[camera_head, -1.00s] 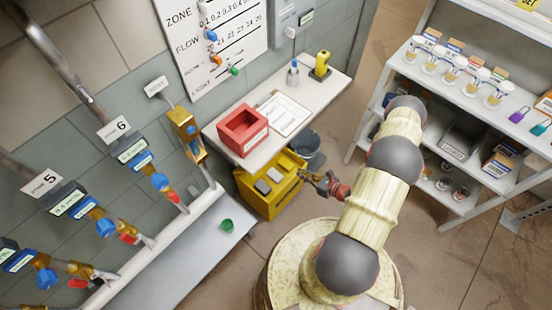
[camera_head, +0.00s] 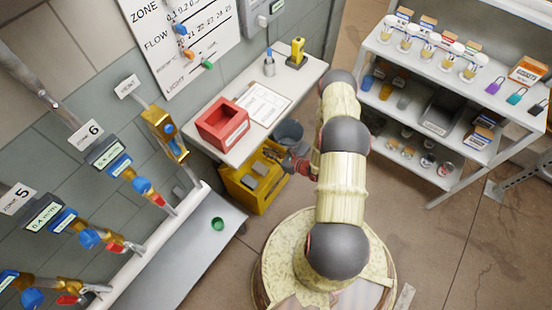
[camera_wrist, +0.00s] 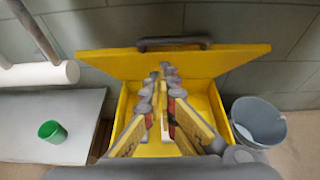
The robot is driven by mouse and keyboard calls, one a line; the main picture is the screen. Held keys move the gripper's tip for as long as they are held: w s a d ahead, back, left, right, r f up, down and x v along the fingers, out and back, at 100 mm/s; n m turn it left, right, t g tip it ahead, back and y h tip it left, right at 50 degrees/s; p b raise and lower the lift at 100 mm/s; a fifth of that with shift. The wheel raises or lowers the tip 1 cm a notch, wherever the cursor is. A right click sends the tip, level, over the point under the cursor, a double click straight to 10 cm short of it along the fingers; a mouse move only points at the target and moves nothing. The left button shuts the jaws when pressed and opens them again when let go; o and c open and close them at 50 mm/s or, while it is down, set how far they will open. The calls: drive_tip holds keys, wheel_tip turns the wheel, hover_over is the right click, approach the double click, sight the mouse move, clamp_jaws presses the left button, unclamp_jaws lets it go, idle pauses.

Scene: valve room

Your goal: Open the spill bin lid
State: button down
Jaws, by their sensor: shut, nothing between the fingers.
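The yellow spill bin (camera_head: 253,198) stands on the floor under the front edge of the wall table. In the wrist view its lid (camera_wrist: 110,61) is raised and tilted at the back, with a dark handle (camera_wrist: 174,42) along its upper edge. The yellow inside (camera_wrist: 207,105) of the bin shows below the lid. My gripper (camera_wrist: 162,72) is shut and empty, in front of the opening and lid; I cannot tell whether it touches the lid. In the head view my gripper (camera_head: 272,155) is at the bin's far right side. My fingers hide part of the bin's inside.
A grey bucket (camera_wrist: 258,122) stands close to the bin's right. A bench (camera_wrist: 35,105) with a green cup (camera_wrist: 52,132) is at the left. The table above holds a red box (camera_head: 222,123) and clipboard (camera_head: 263,103).

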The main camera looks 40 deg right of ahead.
drive_tip(key=shift+w+a+r, duration=0.2)
drive_tip(key=shift+w+r, duration=0.05)
drive_tip(key=shift+w, duration=0.25)
drive_tip(key=shift+w+a+r, duration=0.15)
drive_tip(key=shift+w+r, duration=0.1)
drive_tip(key=shift+w, duration=0.2)
drive_tip(key=shift+w+r, duration=0.1)
drive_tip(key=w+r, duration=0.1)
drive_tip(key=w+a+r, duration=0.1)
drive_tip(key=w, duration=0.1)
drive_tip(key=shift+r+p, duration=0.25)
drive_tip(key=shift+p, duration=0.05)
